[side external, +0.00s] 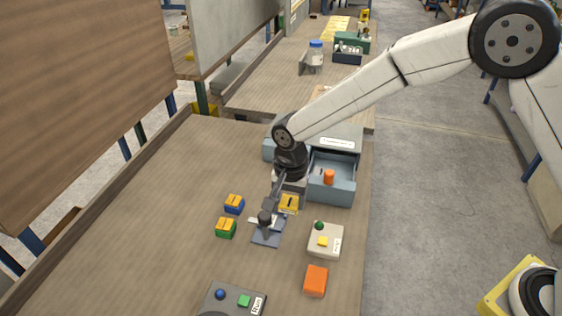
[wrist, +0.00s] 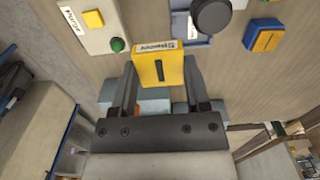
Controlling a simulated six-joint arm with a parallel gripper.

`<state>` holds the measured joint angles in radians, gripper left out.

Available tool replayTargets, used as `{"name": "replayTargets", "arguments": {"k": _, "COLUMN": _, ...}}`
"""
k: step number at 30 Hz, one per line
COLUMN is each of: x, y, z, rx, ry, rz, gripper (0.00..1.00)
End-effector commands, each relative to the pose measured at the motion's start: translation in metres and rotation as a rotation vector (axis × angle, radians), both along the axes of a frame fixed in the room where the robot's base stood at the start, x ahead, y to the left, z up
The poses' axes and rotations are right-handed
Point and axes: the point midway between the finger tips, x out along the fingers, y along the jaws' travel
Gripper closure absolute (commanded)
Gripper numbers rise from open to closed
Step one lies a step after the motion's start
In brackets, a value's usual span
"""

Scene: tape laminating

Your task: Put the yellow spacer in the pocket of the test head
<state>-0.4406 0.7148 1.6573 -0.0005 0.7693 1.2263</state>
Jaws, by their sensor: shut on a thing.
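The yellow spacer (wrist: 155,72) sits between the two fingers of my gripper (wrist: 158,82) in the wrist view, its white label facing away from the wrist. In the side external view, the spacer (side external: 290,204) is at my gripper (side external: 287,192), close beside the test head. The test head has a blue-grey base (side external: 266,240) and a black round knob on an arm; the knob (wrist: 210,16) and part of the base show at the top of the wrist view. The pocket cannot be made out. Whether the spacer touches the table is unclear.
Blue-and-yellow (side external: 234,204) and green-and-yellow (side external: 225,228) blocks lie left of the test head. A white button box (side external: 327,243) and an orange block (side external: 316,281) are right. An open drawer (side external: 333,188) holds an orange cylinder. A control panel (side external: 232,302) is in front. The left tabletop is clear.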

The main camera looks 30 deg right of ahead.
Motion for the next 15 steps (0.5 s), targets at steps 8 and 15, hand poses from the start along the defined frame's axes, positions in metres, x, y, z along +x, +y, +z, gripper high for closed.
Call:
{"name": "replayTargets", "arguments": {"k": 8, "x": 0.024, "y": 0.009, "z": -0.03, "rx": -0.001, "ry": 0.001, "rz": 0.0, "gripper": 1.0}}
{"name": "replayTargets", "arguments": {"k": 15, "x": 0.04, "y": 0.015, "z": -0.05, "rx": 0.0, "ry": 0.0, "rz": 0.0, "gripper": 1.0}}
